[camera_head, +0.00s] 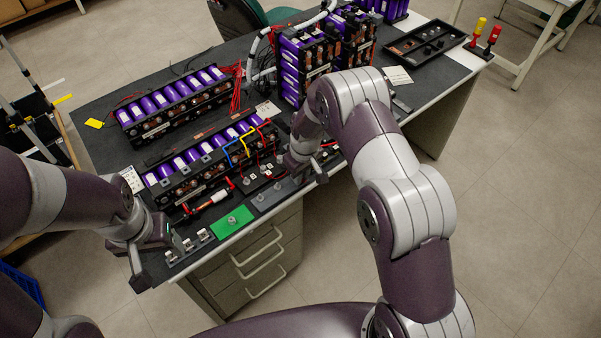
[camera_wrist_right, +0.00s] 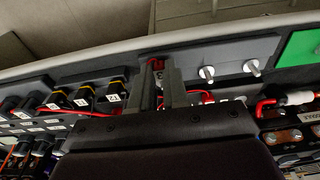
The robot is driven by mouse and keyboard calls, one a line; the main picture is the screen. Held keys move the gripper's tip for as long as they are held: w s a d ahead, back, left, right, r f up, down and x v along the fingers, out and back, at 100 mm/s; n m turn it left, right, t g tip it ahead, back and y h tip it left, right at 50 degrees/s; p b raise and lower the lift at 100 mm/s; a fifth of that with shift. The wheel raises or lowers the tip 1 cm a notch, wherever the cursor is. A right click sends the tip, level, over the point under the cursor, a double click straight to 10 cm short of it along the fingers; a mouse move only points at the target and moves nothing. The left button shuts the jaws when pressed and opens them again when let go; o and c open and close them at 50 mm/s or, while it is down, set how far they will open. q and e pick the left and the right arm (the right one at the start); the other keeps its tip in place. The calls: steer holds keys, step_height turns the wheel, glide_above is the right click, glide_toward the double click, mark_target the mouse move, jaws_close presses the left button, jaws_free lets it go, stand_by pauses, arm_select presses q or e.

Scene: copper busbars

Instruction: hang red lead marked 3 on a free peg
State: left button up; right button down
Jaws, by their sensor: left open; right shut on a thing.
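In the right wrist view, my right gripper (camera_wrist_right: 160,88) is shut on a red lead (camera_wrist_right: 158,61), and part of a label like a 3 shows between the fingers. The fingers hide most of its end. Beside it, a grey strip (camera_wrist_right: 228,54) carries two bare silver pegs, one peg (camera_wrist_right: 207,73) nearer the gripper and another peg (camera_wrist_right: 251,67) further right. Whether the lead touches a peg behind the fingers, I cannot tell. In the head view my right gripper (camera_head: 306,172) is low over the table's front edge. My left gripper (camera_head: 139,264) is open at the front left corner.
Purple-celled battery modules (camera_head: 190,165) stand behind the strip, with yellow, blue and red leads over the front one. A green pad (camera_head: 232,221) lies left of the strip. Several labelled black plugs (camera_wrist_right: 87,94) show left of my right gripper in the wrist view.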

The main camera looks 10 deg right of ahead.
steer(key=shift+f, duration=0.2)
steer(key=c, duration=1.1)
jaws_free()
steer(key=shift+o, duration=0.2)
step_height(320, 180, up, 6)
steer(key=p, duration=0.4)
steer(key=shift+r, duration=0.15)
